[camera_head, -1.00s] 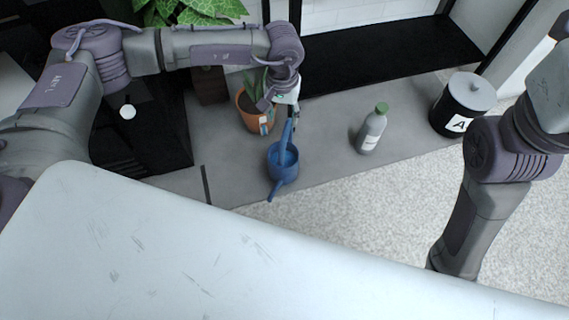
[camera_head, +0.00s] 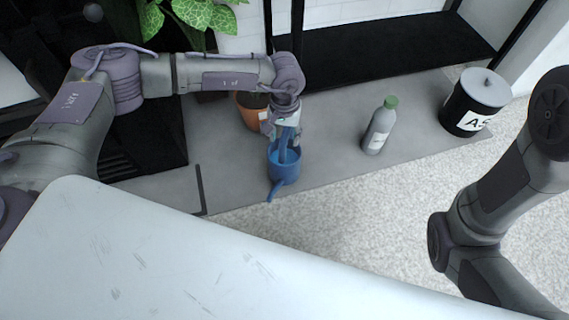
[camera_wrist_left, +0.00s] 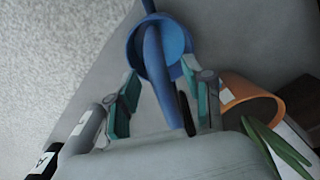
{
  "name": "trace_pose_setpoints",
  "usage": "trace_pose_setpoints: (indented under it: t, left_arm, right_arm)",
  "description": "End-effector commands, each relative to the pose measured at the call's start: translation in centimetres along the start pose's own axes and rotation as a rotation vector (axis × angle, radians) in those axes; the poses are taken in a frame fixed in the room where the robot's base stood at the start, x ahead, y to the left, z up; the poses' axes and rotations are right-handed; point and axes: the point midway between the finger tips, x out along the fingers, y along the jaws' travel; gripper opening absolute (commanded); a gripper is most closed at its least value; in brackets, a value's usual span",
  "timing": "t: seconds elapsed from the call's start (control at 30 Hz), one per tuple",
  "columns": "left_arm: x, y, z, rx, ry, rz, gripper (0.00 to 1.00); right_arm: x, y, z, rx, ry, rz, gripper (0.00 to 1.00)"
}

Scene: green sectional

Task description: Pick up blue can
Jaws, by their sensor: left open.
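The blue can (camera_head: 284,171) is a watering can standing on the grey ledge, its thin spout pointing towards the bottom of the head view. My left gripper (camera_head: 284,130) is directly above it, pointing down. In the left wrist view, the can's round body (camera_wrist_left: 181,38) shows at the top, with a long blue bar, apparently its handle, running between the fingers. The open teal-padded fingers of my left gripper (camera_wrist_left: 162,82) stand on either side of this bar, with gaps visible. My right arm shows at the right of the head view, but its gripper is out of the frame.
An orange plant pot (camera_head: 251,112) stands close behind the can, and beside the fingers in the wrist view (camera_wrist_left: 250,102). A grey bottle with a green cap (camera_head: 379,128) and a black lidded canister (camera_head: 474,103) stand to the right. A white surface (camera_head: 150,260) fills the front.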

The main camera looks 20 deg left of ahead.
Motion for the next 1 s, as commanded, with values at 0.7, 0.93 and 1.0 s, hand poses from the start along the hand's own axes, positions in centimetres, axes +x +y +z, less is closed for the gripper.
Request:
trace_pose_setpoints:
  t: [0.7,0.93,1.0]
  left_arm:
    - [0.50,0.02,-0.01,0.000,0.000,0.000,0.00]
    - [0.36,0.07,-0.09,0.000,0.003,0.002,0.00]
    - [0.36,0.07,-0.09,0.000,0.002,0.002,0.00]
  right_arm:
    - [-0.28,-0.09,-0.14,0.000,0.001,-0.001,0.68]
    - [-0.26,-0.09,-0.14,0.000,0.001,-0.001,0.68]
    - [-0.26,-0.09,-0.14,0.000,0.001,-0.001,0.68]
